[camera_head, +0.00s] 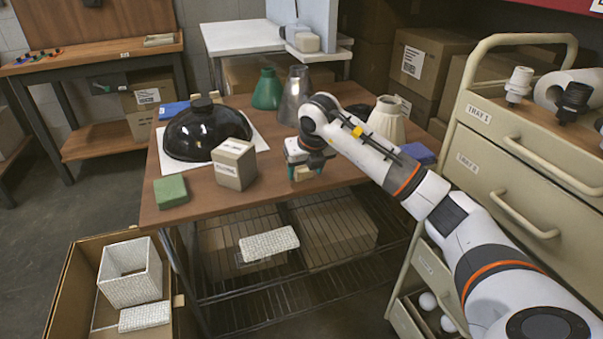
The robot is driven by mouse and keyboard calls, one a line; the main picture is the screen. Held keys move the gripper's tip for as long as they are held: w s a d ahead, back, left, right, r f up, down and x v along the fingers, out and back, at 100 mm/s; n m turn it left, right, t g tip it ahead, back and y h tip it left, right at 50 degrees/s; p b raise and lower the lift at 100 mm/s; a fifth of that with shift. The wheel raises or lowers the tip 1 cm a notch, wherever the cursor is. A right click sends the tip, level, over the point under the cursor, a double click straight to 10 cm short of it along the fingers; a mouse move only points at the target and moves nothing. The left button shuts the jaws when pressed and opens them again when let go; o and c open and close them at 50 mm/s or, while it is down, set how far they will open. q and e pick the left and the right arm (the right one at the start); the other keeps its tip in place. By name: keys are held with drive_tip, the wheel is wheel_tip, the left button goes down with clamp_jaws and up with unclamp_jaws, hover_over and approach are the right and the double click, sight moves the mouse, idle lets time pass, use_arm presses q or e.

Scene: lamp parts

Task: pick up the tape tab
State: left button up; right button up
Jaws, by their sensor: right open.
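My right gripper (304,172) points down at the front middle of the brown worktable (235,195), with its wrist above it. Its teal fingertips are apart, and a small tan piece (302,173) shows between or just behind them. I cannot tell whether that piece is the tape tab, or whether the fingers touch it. No other tape tab can be made out. My left gripper is not in view.
Left on the table are a black dome shade (205,133), a grey labelled box (234,163) and a green block (171,191). Behind stand a green cone shade (267,90), a glass one (293,96) and a cream one (386,119). A drawer cart (500,160) borders the right.

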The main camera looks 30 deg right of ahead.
drive_tip(key=c, duration=1)
drive_tip(key=shift+r, duration=0.1)
drive_tip(key=shift+c, duration=0.2)
